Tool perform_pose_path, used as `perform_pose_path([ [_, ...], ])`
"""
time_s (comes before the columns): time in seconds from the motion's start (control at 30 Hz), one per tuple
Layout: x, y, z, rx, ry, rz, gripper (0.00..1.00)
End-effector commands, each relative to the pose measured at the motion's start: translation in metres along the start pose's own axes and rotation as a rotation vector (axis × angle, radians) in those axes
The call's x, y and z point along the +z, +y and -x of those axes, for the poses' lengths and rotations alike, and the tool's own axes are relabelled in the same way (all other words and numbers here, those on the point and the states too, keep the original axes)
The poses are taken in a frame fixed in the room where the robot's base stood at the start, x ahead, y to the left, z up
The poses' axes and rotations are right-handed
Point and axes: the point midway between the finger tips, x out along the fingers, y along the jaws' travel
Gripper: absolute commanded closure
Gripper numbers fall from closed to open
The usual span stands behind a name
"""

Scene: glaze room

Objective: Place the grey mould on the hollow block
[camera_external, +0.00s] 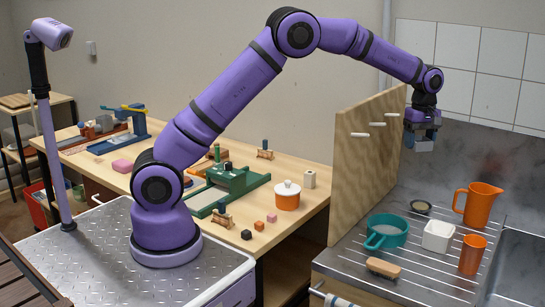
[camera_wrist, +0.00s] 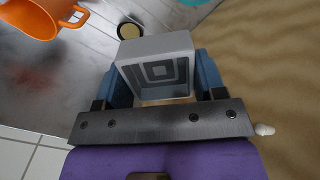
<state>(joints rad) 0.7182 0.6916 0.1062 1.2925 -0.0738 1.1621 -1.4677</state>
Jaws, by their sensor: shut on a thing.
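The grey mould (camera_wrist: 158,62) is a square, stepped, open-faced piece between the two blue fingers of my gripper (camera_wrist: 160,85) in the wrist view. In the external view my gripper (camera_external: 422,130) is shut on the mould (camera_external: 424,146), high above the metal drainer and beside the plywood panel. A white square block (camera_external: 438,236) with a recessed top stands on the drainer, between the teal pan and the orange cup. A small cream block (camera_external: 310,179) with a dark hole stands on the wooden table. I cannot tell for sure which is the hollow block.
On the drainer (camera_external: 345,262) stand a teal pan (camera_external: 388,231), an orange jug (camera_external: 478,204), an orange cup (camera_external: 472,254), a small round dish (camera_external: 421,207) and a brush (camera_external: 383,267). The plywood panel (camera_external: 365,165) with pegs rises between table and drainer. A sink is at right.

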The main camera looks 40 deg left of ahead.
Motion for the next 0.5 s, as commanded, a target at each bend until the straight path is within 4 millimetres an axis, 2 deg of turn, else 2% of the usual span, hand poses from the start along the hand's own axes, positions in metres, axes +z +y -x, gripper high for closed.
perform_pose_path([
  [0.03,0.015,-0.009,-0.019,-0.006,0.002,0.050,0.61],
  [0.2,0.050,-0.040,-0.072,-0.006,0.003,0.255,0.61],
  [0.4,0.086,-0.078,-0.124,-0.003,0.003,0.491,0.61],
  [0.5,0.099,-0.094,-0.141,-0.002,0.003,0.584,0.61],
])
